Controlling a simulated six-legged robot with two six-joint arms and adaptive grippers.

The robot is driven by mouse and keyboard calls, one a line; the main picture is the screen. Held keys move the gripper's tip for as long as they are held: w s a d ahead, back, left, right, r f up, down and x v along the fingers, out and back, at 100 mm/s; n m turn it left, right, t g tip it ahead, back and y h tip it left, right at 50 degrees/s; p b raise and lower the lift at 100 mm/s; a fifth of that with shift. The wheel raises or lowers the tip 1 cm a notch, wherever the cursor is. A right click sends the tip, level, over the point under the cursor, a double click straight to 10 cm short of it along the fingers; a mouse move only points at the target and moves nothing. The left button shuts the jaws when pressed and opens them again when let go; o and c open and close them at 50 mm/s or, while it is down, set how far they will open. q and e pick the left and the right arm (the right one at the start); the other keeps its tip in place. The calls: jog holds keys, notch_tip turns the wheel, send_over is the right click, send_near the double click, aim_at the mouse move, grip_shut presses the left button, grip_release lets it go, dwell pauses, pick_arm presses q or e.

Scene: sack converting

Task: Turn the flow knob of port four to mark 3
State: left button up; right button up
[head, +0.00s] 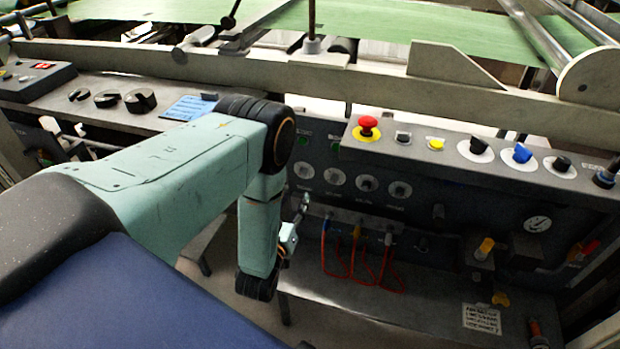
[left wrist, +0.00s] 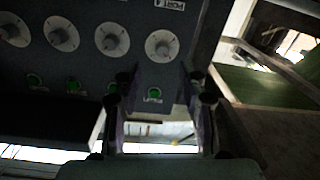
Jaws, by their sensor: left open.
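A row of round white dials with grey flow knobs sits on the dark front panel. In the head view they run from the left knob (head: 304,171) to the right knob (head: 399,189). In the left wrist view one white dial with its knob (left wrist: 164,46) lies just beyond the fingertips. My left gripper (head: 303,207) is close to the left end of the row. My right gripper is out of view.
A red emergency button (head: 368,125) and several selector knobs, one blue (head: 522,153), line the ledge above. Coloured plugs with red hoses (head: 362,265) hang below the dials. A yellow-topped fitting (head: 485,248) stands right. A grey shelf (head: 410,305) lies below.

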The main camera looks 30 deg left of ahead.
aim_at(301, 176)
pick_arm(q)
jog(key=x, duration=0.1)
jog(key=b+x, duration=0.1)
jog(key=x, duration=0.1)
jog(key=b+x, duration=0.1)
jog(key=x, duration=0.1)
jog(key=shift+w+a+r, duration=0.15)
jog(key=shift+a, duration=0.15)
jog(key=shift+w+a+r, duration=0.1)
jog(key=shift+w+a, duration=0.15)
jog(key=shift+w, duration=0.75)
jog(key=shift+s, duration=0.1)
jog(key=shift+c, duration=0.8)
grip_shut()
